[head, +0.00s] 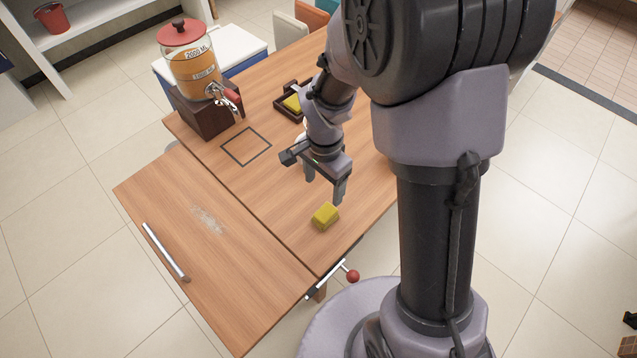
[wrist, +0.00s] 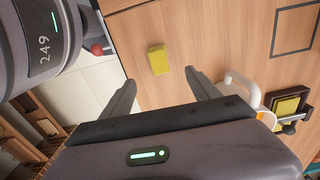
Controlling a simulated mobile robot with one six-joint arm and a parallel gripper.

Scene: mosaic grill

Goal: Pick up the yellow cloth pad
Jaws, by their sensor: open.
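The yellow cloth pad (head: 325,216) lies on the wooden table near its front right part, close to the seam between the table's two boards. It also shows in the wrist view (wrist: 158,60), beyond and between my fingertips. My gripper (head: 325,190) is open and empty above the table, a little behind the pad and apart from it. In the wrist view my two fingers (wrist: 162,80) are spread wide, with the pad nearer the middle of the gap.
A drink dispenser (head: 193,65) stands on a dark wooden stand at the back left. A dark tray (head: 281,107) holds another yellow piece. A white mug (wrist: 243,88) stands near my right finger in the wrist view. A metal bar (head: 165,251) lies on the front board (head: 225,285).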

